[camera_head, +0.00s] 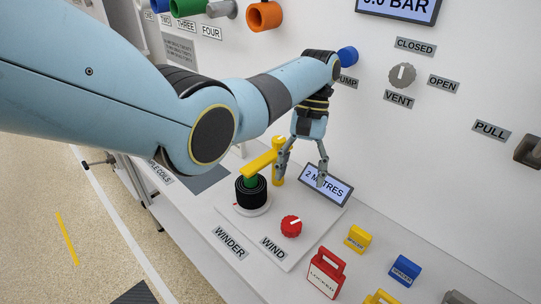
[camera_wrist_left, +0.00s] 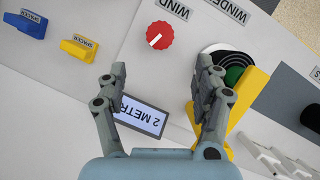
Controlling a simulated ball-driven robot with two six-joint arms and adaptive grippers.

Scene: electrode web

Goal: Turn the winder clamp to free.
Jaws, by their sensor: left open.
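The yellow winder clamp (camera_head: 258,163) is a flat arm on an upright yellow post. Its arm reaches over the black coil (camera_head: 252,195) with a green core on the winder. In the left wrist view the clamp (camera_wrist_left: 246,100) lies at the right, partly hidden behind one finger. My left gripper (camera_head: 303,179) points down, open and empty, just right of the clamp post. In the left wrist view its fingers (camera_wrist_left: 161,68) are spread, with the right-hand one in front of the clamp's edge. I cannot tell whether it touches. My right gripper is not in view.
The red WIND knob (camera_head: 291,226) is in front. A red lockout tag (camera_head: 326,272), a yellow spacer (camera_head: 358,238) and a blue spacer (camera_head: 404,270) stand on the bench at the right. The wall is behind.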

